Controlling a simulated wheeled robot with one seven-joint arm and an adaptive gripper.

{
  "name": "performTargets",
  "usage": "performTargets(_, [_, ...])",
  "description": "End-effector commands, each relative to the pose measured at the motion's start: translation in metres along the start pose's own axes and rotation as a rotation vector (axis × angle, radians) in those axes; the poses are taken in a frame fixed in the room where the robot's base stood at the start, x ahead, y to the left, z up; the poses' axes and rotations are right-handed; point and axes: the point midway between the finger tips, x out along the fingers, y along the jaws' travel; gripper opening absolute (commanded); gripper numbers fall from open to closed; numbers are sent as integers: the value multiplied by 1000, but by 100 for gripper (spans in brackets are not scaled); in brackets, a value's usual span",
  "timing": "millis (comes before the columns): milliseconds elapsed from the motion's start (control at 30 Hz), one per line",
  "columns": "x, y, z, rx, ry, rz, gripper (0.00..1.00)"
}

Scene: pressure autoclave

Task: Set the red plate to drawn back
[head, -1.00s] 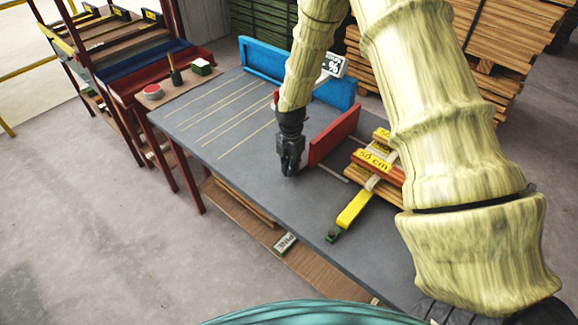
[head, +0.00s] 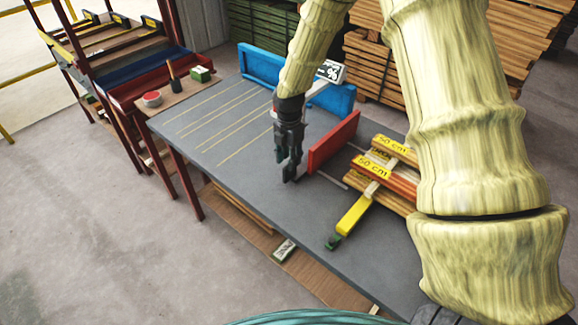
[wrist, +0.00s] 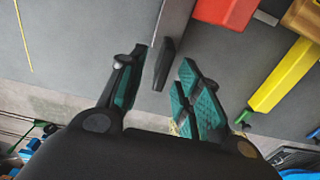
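The red plate (head: 333,142) stands upright on the grey table, left of the stacked boards; its red face also shows at the top of the wrist view (wrist: 225,10). My gripper (head: 289,177) points down just left of the plate's near end, close above the table. In the wrist view my gripper (wrist: 160,88) has its two fingers apart, with green pads. A small dark upright piece (wrist: 163,64) shows in the gap between them, at the end of a pale grey strip. I see no contact with it. My gripper is apart from the red plate.
Boards with yellow "50 cm" labels (head: 372,167) and a yellow bar with a green end (head: 354,214) lie right of the plate. A blue upright fence (head: 262,64) runs along the back. The lined left part of the table (head: 205,125) is clear.

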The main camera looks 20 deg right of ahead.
Motion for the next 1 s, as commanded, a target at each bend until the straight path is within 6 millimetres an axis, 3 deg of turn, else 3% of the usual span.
performTargets(200, [-33, 1, 0, -2, 0, 2, 34])
performTargets(400, [-49, 1, 0, -1, 0, 1, 34])
performTargets(1000, [-53, 1, 0, -1, 0, 1, 34])
